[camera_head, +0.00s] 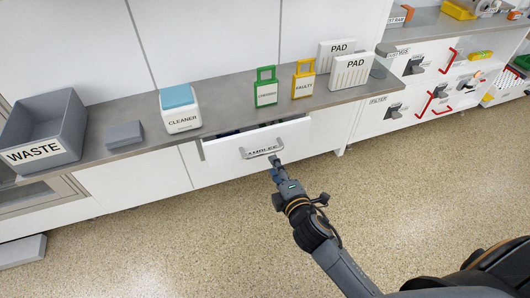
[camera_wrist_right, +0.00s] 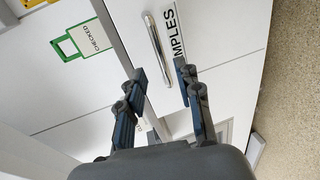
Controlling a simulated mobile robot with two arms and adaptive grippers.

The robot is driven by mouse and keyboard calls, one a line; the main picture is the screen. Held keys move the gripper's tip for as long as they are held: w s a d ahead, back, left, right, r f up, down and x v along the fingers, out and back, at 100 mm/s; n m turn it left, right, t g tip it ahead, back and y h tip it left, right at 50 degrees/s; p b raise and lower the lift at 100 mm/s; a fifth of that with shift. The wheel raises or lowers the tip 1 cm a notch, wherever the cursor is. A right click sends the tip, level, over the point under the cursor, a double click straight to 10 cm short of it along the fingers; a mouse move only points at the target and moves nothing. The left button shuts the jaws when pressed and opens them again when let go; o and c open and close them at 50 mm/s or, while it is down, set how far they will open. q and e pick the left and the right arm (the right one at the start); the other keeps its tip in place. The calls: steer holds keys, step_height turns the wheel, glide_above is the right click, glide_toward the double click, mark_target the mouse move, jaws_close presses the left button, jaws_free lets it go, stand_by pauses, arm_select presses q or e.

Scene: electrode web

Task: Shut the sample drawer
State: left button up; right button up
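The sample drawer (camera_head: 222,151) has a white front and stands partly pulled out under the grey counter, with a dark gap showing above its front. Its bar handle (camera_head: 264,152) partly covers the label in the head view. The handle (camera_wrist_right: 157,45) and the "SAMPLES" label (camera_wrist_right: 179,33) also show in the right wrist view. My right gripper (camera_head: 274,163) is at the handle, in front of the drawer. In the right wrist view its two fingers (camera_wrist_right: 160,70) are apart, with the handle seen between and beyond them. I cannot tell whether they touch it. My left gripper is out of view.
The counter (camera_head: 225,92) above holds a grey waste bin (camera_head: 42,130), a cleaner box (camera_head: 180,112), a green tag (camera_head: 266,90), a yellow tag (camera_head: 303,82) and two pad boxes (camera_head: 351,72). The speckled floor (camera_head: 180,240) in front is largely clear.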

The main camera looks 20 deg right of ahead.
mark_target(266, 152)
steer(key=b+x, duration=0.1)
steer(key=x, duration=0.7)
steer(key=shift+w, duration=0.25)
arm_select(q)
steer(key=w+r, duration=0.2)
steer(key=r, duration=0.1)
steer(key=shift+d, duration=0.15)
arm_select(e)
jaws_close()
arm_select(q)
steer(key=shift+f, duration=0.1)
arm_select(e)
steer(key=shift+w, duration=0.1)
